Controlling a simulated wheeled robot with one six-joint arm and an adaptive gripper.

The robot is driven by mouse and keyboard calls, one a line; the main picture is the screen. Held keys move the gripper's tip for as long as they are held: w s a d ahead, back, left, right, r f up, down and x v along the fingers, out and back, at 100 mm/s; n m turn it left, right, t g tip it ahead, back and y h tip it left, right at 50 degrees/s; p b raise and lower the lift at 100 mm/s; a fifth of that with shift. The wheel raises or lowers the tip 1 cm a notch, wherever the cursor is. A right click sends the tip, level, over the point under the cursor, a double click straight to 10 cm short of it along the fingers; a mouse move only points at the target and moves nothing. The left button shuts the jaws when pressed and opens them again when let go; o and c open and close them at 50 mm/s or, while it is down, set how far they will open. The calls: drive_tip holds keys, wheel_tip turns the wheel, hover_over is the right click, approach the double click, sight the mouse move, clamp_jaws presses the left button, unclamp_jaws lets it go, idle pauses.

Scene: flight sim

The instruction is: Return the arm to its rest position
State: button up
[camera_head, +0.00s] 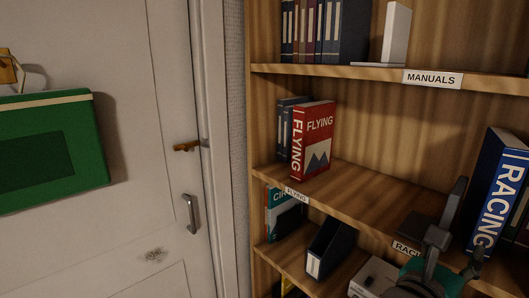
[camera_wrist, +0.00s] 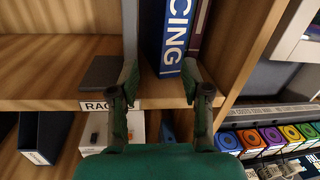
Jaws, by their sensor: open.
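My gripper (camera_wrist: 161,82) is open, with its two dark green-grey fingers spread in the wrist view. Nothing is gripped between them. It is in front of the bookshelf, at the level of the shelf with the partly covered RACING label (camera_wrist: 107,105). The blue RACING book (camera_wrist: 176,38) stands upright on that shelf, behind the gap between the fingertips. In the head view my gripper (camera_head: 455,232) is at the lower right, left of the RACING book (camera_head: 497,195). Most of my arm is out of view.
A red FLYING book (camera_head: 313,141) stands on the middle shelf beside dark binders. Below are a dark magazine holder (camera_head: 330,248) and a white box (camera_head: 373,276). Several colourful boxes (camera_wrist: 270,137) sit right of the bookshelf. A white door (camera_head: 135,150) with a green bag (camera_head: 95,150) is at left.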

drive_tip(key=s+a+f+n+t+h, duration=0.1)
drive_tip(key=s+f+n+t+h, duration=0.2)
drive_tip(key=s+n, duration=0.4)
drive_tip(key=s+a+f+n+t+h, duration=0.1)
drive_tip(key=s+f+n+h, duration=0.1)
drive_tip(key=s+f+n, duration=0.35)
drive_tip(key=s+a+f+n+y, duration=0.4)
drive_tip(key=s+f+n+y, duration=0.2)
drive_tip(key=n, duration=0.5)
drive_tip(key=s+a+f+n+y, duration=0.4)
drive_tip(key=s+f+n+y, duration=0.2)
drive_tip(key=f+n+y, duration=0.2)
drive_tip(key=s+a+f+n+t+y, duration=0.1)
drive_tip(key=s+a+f+n+y, duration=0.4)
drive_tip(key=f+n, duration=0.6)
drive_tip(key=s+n+y, duration=0.2)
drive_tip(key=n, duration=0.1)
drive_tip(key=shift+n, duration=0.35)
drive_tip(key=shift+r, duration=0.1)
